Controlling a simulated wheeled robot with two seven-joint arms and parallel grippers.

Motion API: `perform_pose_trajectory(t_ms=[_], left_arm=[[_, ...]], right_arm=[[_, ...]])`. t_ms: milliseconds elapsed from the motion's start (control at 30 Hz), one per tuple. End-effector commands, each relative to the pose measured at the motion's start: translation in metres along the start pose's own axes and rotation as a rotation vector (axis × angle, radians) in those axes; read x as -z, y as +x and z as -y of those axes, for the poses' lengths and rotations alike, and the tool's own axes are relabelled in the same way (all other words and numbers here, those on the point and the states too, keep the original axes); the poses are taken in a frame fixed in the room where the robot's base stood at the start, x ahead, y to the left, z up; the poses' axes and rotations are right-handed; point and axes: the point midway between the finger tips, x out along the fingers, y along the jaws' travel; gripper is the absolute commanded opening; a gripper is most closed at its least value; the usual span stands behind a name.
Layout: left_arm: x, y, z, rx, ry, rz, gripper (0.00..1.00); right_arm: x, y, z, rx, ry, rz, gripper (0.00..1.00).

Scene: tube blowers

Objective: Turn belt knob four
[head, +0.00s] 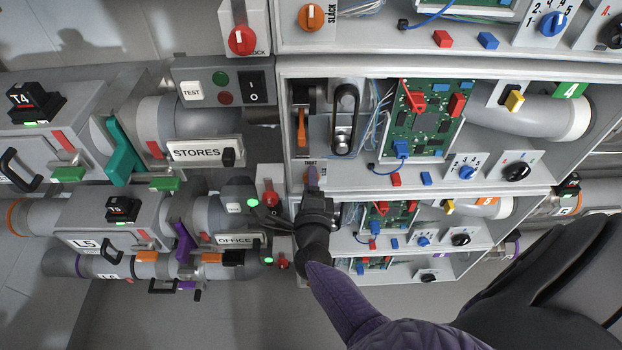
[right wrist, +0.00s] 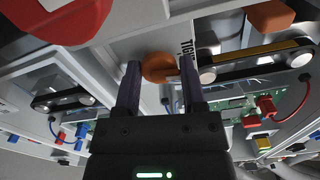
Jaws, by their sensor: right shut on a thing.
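My right gripper (head: 312,180) is at the narrow panel strip just below the compartment with the green 4 plate (head: 570,90). In the right wrist view its two fingers (right wrist: 160,90) stand on either side of a round orange belt knob (right wrist: 158,67), next to a label reading "TIGHT". The gripper is shut on this knob. In the head view the gripper mostly hides the knob. The belt (head: 345,118) inside compartment four is a dark loop above the gripper. My left gripper is not in view.
Another orange knob, marked "SLACK" (head: 311,17), is on the strip above. A red lock knob (head: 242,40) is at upper left. Close to the gripper are a red block (head: 396,180) and a blue block (head: 427,178). Pipes and the STORES sign (head: 200,153) fill the left.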

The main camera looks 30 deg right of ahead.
Motion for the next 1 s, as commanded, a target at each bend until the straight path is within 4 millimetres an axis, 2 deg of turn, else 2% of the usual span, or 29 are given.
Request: perform_pose_trajectory(t_ms=[400, 933, 967, 1000], left_arm=[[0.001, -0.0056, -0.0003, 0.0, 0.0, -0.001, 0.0], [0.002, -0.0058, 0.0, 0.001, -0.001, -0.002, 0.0], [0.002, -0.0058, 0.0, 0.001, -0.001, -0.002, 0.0], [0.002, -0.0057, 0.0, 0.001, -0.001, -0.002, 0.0]], right_arm=[[-0.0001, -0.0006, -0.0014, -0.003, -0.163, 0.001, 0.0], [0.0002, -0.0007, -0.002, -0.004, -0.185, 0.001, 0.0], [0.0002, -0.0007, -0.002, -0.004, -0.185, 0.001, 0.54], [0.0002, -0.0007, -0.002, -0.004, -0.185, 0.001, 0.63]])
